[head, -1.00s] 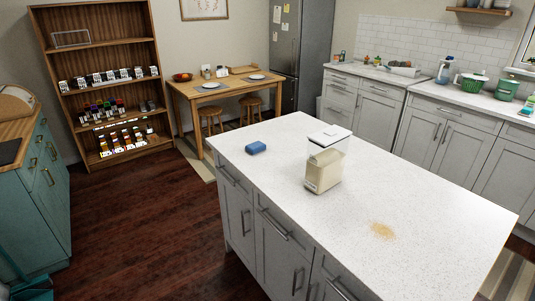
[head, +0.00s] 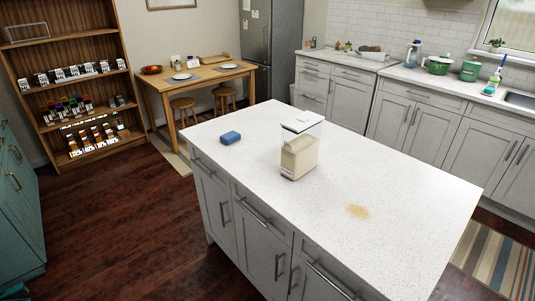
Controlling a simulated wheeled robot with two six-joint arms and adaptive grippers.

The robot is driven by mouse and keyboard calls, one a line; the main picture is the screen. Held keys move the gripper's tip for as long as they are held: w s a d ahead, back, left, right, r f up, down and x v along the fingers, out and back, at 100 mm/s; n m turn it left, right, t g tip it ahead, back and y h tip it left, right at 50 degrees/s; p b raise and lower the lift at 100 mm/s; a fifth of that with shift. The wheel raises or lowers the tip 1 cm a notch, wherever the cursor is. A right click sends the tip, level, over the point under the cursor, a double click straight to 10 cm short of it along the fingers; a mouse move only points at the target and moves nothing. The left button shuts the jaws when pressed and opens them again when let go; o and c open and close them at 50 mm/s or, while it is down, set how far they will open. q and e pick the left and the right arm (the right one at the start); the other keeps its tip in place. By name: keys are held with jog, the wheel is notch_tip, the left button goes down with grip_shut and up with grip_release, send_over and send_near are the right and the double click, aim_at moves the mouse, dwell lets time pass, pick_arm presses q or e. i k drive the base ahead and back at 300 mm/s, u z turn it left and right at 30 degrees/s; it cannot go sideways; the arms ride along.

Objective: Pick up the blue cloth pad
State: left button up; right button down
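The blue cloth pad (head: 230,137) lies flat on the white island counter (head: 330,220), near its far left end. It is a small blue block shape with clear counter around it. Neither of my grippers shows in the head view, so nothing is seen touching the pad.
A cream container with a clear top and a dark-edged lid (head: 299,150) stands right of the pad. A tan crumb patch (head: 358,212) lies farther right. Dark wood floor (head: 120,225) is open left of the island. A wooden table (head: 195,80) with stools stands behind.

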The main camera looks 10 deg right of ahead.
aim_at(229, 138)
jog(key=z, duration=0.1)
jog(key=k, duration=0.45)
jog(key=u, duration=1.1)
jog(key=i, duration=1.05)
jog(key=u, duration=0.6)
jog(key=i, duration=1.2)
jog(key=z, duration=0.75)
jog(key=i, duration=0.8)
jog(key=z, duration=0.85)
